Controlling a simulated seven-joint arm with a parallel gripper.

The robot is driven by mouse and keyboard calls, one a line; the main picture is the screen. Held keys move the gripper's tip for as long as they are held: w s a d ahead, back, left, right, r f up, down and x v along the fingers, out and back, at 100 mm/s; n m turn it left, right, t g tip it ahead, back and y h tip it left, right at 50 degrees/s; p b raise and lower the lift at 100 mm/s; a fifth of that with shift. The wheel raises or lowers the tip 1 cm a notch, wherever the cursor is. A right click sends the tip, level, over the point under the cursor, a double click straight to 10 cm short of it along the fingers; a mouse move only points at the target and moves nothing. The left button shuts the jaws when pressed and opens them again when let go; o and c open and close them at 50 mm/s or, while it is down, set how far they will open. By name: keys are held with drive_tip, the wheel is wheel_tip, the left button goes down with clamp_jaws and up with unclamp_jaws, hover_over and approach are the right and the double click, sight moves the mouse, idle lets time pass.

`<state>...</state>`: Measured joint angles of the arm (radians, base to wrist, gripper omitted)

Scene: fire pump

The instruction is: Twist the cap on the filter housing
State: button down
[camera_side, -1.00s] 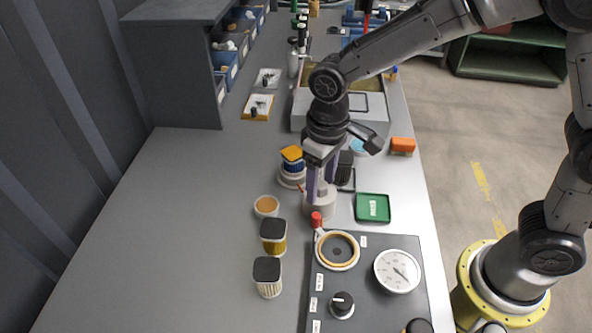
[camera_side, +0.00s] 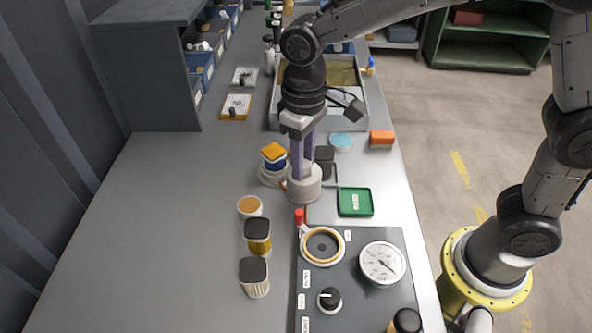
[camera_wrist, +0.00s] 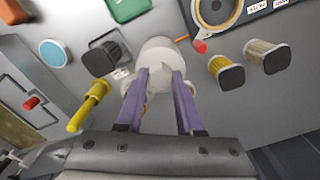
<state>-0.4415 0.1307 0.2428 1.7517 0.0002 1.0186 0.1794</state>
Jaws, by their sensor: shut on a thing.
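The filter housing (camera_side: 303,188) is a pale, short cylinder standing on the bench behind the dark panel. It also shows in the wrist view (camera_wrist: 158,52). My gripper (camera_side: 304,170) comes down from above with its purple fingers over the housing's top. In the wrist view, my gripper (camera_wrist: 160,78) has its two fingers on either side of a small pale cap (camera_wrist: 160,82) on the housing and is shut on it. The fingers hide part of the cap, so its turn angle cannot be read.
An orange-topped blue filter (camera_side: 273,156) stands close left of the housing, and a black-topped block (camera_side: 324,158) close right. A green tray (camera_side: 355,201) lies to the right.

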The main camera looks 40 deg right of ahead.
wheel_tip(320, 180, up, 12)
drive_tip(key=w+d, duration=0.2)
drive_tip(key=w, duration=0.9)
drive_tip(key=shift+s+a+f, duration=0.1)
drive_tip(key=shift+f, duration=3.05)
drive_tip(key=shift+s+a+f, duration=0.1)
drive_tip(key=shift+f, duration=3)
drive_tip(key=shift+f, duration=0.6)
drive_tip(key=m, duration=0.4)
drive_tip(key=shift+w+m, duration=0.1)
drive_tip(key=shift+m, duration=0.4)
